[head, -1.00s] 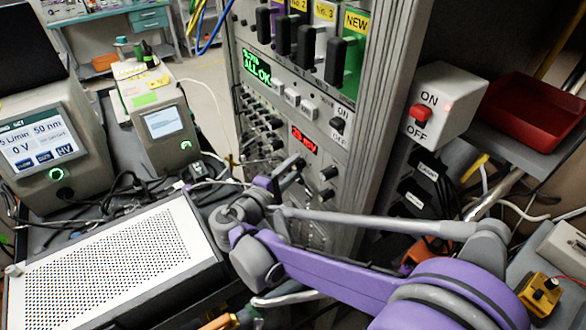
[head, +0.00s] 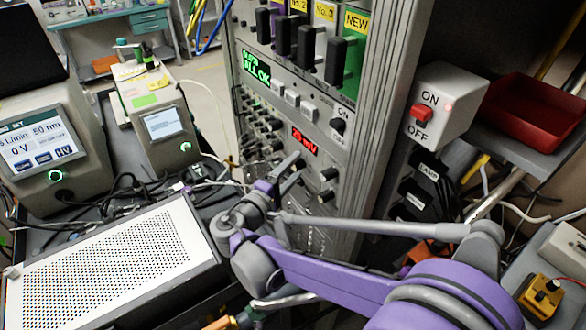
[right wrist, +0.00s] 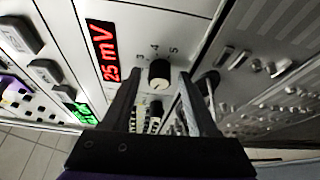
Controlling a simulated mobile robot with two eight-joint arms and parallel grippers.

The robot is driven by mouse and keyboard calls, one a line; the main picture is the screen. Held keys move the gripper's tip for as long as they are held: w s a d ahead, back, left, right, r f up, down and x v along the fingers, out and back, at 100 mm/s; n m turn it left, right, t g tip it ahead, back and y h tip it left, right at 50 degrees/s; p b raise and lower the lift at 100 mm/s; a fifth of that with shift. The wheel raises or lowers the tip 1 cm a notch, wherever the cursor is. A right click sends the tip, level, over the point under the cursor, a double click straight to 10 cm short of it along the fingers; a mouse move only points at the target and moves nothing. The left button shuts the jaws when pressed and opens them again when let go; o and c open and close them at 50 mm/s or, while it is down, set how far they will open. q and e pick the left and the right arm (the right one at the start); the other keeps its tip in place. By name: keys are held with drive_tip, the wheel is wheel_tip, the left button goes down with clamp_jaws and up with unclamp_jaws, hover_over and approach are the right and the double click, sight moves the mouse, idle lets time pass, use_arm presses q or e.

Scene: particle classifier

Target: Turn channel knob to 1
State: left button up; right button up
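A black round knob (right wrist: 159,72) with printed numbers 3, 4 and 5 beside it shows in the right wrist view. It has a pale mark on its lower side; I cannot tell exactly which number it points to. My right gripper (right wrist: 160,78) is open, with its dark fingertips to the left and right of this knob and gaps in between. In the head view my right gripper (head: 293,163) is at the rack's front panel, below the red display, and hides part of the panel. My left gripper is not in view.
The red mV display (head: 305,141) is just above the right gripper; two more black knobs (head: 329,174) are to its right. A switch box (head: 436,109) and red tray (head: 525,112) stand right of the rack. A perforated white box (head: 110,258) is at lower left.

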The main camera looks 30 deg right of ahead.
drive_tip(key=shift+a, duration=0.1)
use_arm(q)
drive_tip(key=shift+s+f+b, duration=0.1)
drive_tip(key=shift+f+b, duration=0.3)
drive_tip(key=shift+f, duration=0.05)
use_arm(e)
drive_tip(key=v, duration=1)
drive_tip(key=shift+s+a, duration=0.25)
